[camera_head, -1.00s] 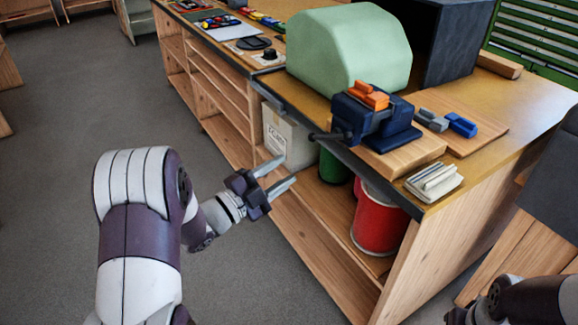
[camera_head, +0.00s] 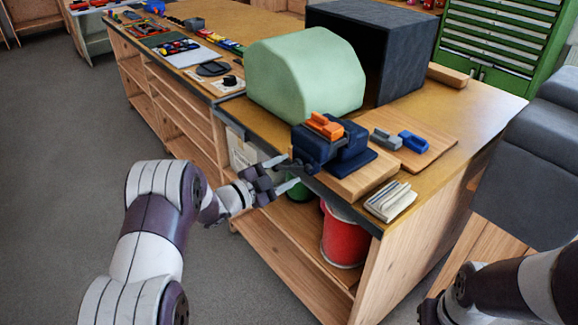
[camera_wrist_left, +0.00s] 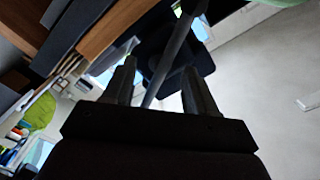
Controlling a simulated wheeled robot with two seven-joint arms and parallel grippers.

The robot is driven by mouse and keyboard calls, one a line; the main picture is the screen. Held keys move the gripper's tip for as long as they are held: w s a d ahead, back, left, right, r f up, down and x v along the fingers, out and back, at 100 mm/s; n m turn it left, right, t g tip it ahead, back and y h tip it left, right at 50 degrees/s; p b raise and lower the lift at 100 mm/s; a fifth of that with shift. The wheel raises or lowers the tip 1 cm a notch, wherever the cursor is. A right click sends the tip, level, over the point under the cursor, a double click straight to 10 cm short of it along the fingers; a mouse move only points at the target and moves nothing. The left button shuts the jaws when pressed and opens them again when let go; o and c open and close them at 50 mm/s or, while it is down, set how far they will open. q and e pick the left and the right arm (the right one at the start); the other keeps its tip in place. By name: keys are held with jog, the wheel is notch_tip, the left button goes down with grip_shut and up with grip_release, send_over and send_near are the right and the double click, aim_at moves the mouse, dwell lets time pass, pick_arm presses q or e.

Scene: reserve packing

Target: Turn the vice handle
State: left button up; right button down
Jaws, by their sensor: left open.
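The dark blue vice (camera_head: 340,150) stands on a wooden board at the front edge of the workbench, with an orange block (camera_head: 325,125) in its top. Its handle side faces my left gripper (camera_head: 283,173), which is open right in front of it. In the left wrist view a grey bar (camera_wrist_left: 172,62), apparently the vice handle, runs between the two spread fingers (camera_wrist_left: 160,88). Whether a finger touches it I cannot tell. In the head view the fingertips partly hide the handle. My right arm shows at bottom right; its fingers are out of frame.
A light green rounded cover (camera_head: 305,75) and a dark open box (camera_head: 385,50) stand behind the vice. Grey (camera_head: 387,139) and blue (camera_head: 414,141) blocks lie right of it, a small stack (camera_head: 390,201) in front. A red bucket (camera_head: 345,240) sits on the shelf below.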

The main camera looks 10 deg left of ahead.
pick_arm(q)
jog(key=shift+x, duration=0.9)
grip_shut()
